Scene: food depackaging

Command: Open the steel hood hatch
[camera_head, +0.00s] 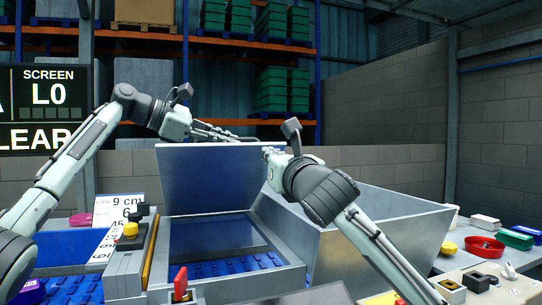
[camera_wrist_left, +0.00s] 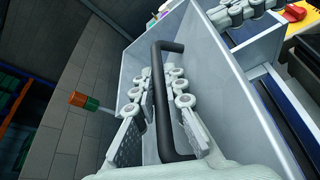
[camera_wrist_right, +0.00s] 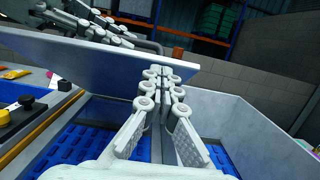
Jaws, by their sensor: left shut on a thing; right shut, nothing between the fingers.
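The steel hood hatch (camera_head: 212,175) is a flat grey panel standing raised and nearly upright behind an opening with a blue ribbed floor (camera_head: 235,266). My left gripper (camera_head: 236,137) is at the panel's top edge. In the left wrist view its fingers are shut around the black bar handle (camera_wrist_left: 163,105) on the panel's outer face. My right gripper (camera_head: 267,152) is beside the panel's upper right edge. In the right wrist view its fingers (camera_wrist_right: 165,74) are shut and empty, tips close against the panel (camera_wrist_right: 110,62); I cannot tell whether they touch.
A steel bin (camera_head: 372,212) with sloping walls adjoins the opening on the right. A red lever (camera_head: 180,281) and a yellow button (camera_head: 131,230) are in front and to the left. A side table at right holds a red bowl (camera_head: 484,246) and several small items.

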